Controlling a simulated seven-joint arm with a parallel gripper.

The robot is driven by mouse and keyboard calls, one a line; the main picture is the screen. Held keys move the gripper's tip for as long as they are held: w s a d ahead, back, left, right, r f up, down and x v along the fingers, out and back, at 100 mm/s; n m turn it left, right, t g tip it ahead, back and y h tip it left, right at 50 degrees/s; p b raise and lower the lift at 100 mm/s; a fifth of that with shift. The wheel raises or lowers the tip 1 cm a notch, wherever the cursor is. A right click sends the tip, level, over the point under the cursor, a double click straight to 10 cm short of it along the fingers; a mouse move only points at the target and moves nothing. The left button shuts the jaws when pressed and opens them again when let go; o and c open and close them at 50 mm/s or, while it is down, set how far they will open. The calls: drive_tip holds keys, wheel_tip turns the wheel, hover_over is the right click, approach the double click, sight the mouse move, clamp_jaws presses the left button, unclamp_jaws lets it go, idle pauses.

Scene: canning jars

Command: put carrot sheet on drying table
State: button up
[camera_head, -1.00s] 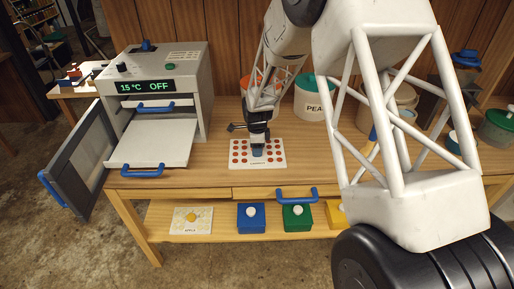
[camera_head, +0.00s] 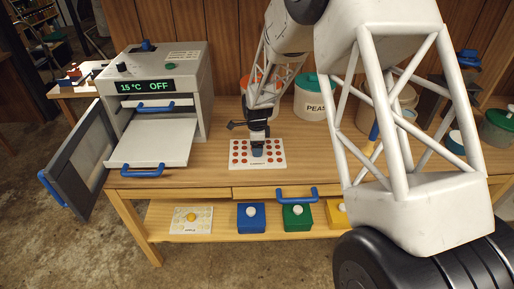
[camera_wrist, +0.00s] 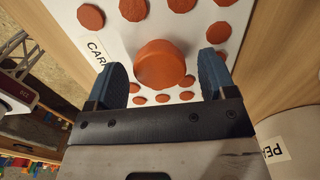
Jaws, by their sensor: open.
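The carrot sheet (camera_head: 238,161) is a white sheet with rows of orange discs, flat on the wooden workbench. In the wrist view the carrot sheet (camera_wrist: 215,15) shows a partly hidden label and a raised orange knob (camera_wrist: 160,62) at its middle. My gripper (camera_head: 257,151) is over the sheet's middle, pointing down. In the wrist view my gripper (camera_wrist: 162,78) is open, with its blue fingers on either side of the knob, gaps visible on both sides. I cannot tell for sure which surface is the drying table; a small table (camera_head: 62,92) stands at the back left.
A dryer (camera_head: 190,85) reading "15 °C OFF" stands left, its door (camera_head: 78,160) open and a tray (camera_head: 150,150) pulled out. A "PEAS" canister (camera_head: 312,103) stands behind the sheet. An apple sheet (camera_head: 180,225) and coloured boxes (camera_head: 251,222) sit on the lower shelf.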

wheel_tip(320, 180, up, 11)
idle(0.5)
idle(0.8)
drive_tip(key=s+d+r+n+t, duration=0.1)
drive_tip(key=s+d+r+n, duration=0.35)
drive_tip(key=s+r, duration=0.45)
drive_tip(key=s+d+r+n, duration=0.4)
drive_tip(key=s+d+r, duration=0.15)
drive_tip(key=s, duration=0.45)
drive_tip(key=s+d+r+n, duration=0.1)
drive_tip(key=s+n, duration=0.3)
drive_tip(key=s, duration=0.9)
drive_tip(key=s+d+r+n+t, duration=0.1)
drive_tip(key=s+d+n, duration=0.3)
drive_tip(key=s, duration=0.9)
drive_tip(key=shift+s+d+r+n+t, duration=0.2)
drive_tip(key=shift+s+r+n+t, duration=0.1)
drive_tip(key=shift+r+n, duration=0.35)
